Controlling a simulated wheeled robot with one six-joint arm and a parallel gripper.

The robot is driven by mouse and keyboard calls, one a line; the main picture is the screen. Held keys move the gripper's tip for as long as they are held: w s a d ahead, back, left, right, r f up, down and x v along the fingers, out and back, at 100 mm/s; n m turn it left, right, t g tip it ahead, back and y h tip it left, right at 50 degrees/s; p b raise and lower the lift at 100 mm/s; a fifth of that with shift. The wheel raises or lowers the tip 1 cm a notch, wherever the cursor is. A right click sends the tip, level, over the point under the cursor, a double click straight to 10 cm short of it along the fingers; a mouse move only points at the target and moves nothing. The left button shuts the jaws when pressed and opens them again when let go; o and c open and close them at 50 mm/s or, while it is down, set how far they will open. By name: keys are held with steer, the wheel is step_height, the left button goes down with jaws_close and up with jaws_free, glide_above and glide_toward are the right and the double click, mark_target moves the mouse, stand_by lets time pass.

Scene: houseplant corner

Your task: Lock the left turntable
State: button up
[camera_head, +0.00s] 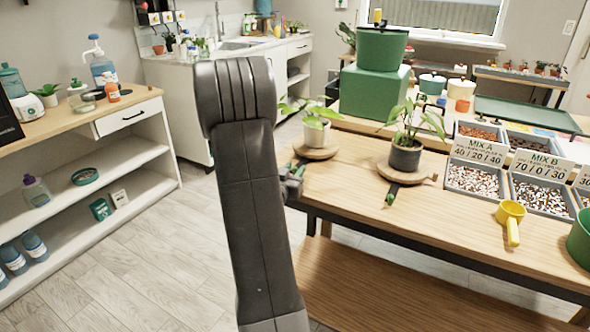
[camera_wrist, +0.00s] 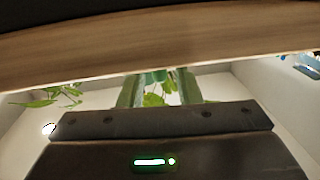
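The left turntable (camera_head: 318,152) is a round wooden disc on the table with a white potted plant (camera_head: 315,131) on it. My gripper (camera_head: 292,172) is at the table's left edge, just left of this disc and partly hidden by my arm. In the wrist view its two greenish fingers (camera_wrist: 160,88) stand apart. A small green piece (camera_wrist: 153,77) shows between them, with a gap on each side; I cannot tell whether it is the lock's tip. No lock lever of the left turntable shows clearly in the head view.
The right turntable (camera_head: 425,176) bears a dark potted plant (camera_head: 405,155) and has a dark lever with a green tip (camera_head: 390,198) at its front. Mix trays (camera_head: 473,181) and a yellow scoop (camera_head: 511,220) lie to the right.

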steer(key=shift+w+d, duration=0.3)
steer(key=shift+w, duration=0.35)
jaws_close()
steer(key=shift+a+r+m+g+h+p, duration=0.2)
steer(key=shift+m+g+h+p, duration=0.2)
steer(key=shift+h+p, duration=0.2)
steer(key=shift+a+r+m+g+h+p, duration=0.15)
steer(key=shift+m+g+h+p, duration=0.15)
steer(key=shift+m+h+p, duration=0.25)
steer(key=m+g+h, duration=0.1)
steer(key=m+g+h+p, duration=0.1)
steer(key=h, duration=0.1)
steer(key=shift+w+a+f, duration=0.15)
steer(key=shift+a, duration=0.2)
steer(key=shift+f+m+g+h+p, duration=0.15)
steer(key=shift+m+g+h+p, duration=0.25)
steer(key=shift+g, duration=0.2)
jaws_free()
